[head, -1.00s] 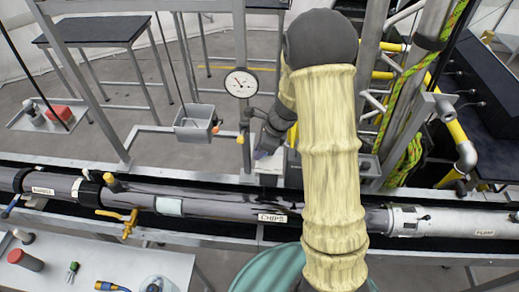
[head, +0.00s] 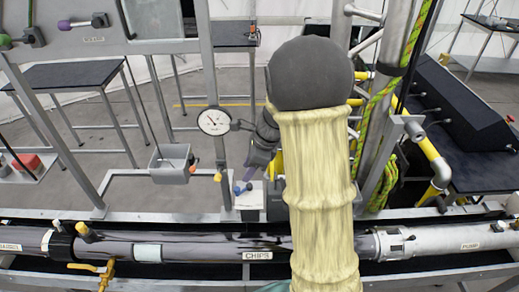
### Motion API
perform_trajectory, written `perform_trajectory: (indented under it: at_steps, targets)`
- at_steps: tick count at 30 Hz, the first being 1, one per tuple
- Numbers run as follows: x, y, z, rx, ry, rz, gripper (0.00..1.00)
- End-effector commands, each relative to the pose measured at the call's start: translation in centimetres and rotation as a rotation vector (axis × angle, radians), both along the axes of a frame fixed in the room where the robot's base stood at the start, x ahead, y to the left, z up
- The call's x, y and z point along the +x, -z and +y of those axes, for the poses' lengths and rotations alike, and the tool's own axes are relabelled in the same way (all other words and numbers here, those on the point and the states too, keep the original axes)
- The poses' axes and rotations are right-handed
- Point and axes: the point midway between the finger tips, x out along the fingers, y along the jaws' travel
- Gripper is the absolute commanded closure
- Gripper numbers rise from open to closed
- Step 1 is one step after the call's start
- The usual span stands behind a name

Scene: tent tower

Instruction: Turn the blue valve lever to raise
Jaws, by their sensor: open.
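A small blue lever (head: 238,189) shows in the head view, low on the frame post below the round gauge and in front of a white plate. My gripper (head: 250,175) points down just above and beside it, partly hidden behind my own arm. Its jaws are open and nothing is seen held between them. The fingers and the lever are small and close together here, so I cannot tell whether they touch.
A round gauge (head: 214,121) is on the post above. A grey bin (head: 173,164) hangs to the left. A dark horizontal pipe (head: 195,246) with a yellow valve handle (head: 105,273) crosses the front. Yellow pipes and a green rope (head: 382,170) stand at right.

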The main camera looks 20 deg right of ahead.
Motion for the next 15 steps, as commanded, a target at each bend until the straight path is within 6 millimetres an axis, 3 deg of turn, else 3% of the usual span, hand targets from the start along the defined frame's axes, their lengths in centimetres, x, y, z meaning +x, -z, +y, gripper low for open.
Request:
perform_trajectory:
  at_steps: [9,15]
  targets:
    - [-0.6,-5.7,-2.3,-0.001,0.001,-0.006,0.59]
    - [-0.9,-7.6,-3.0,-0.001,0.002,-0.002,0.59]
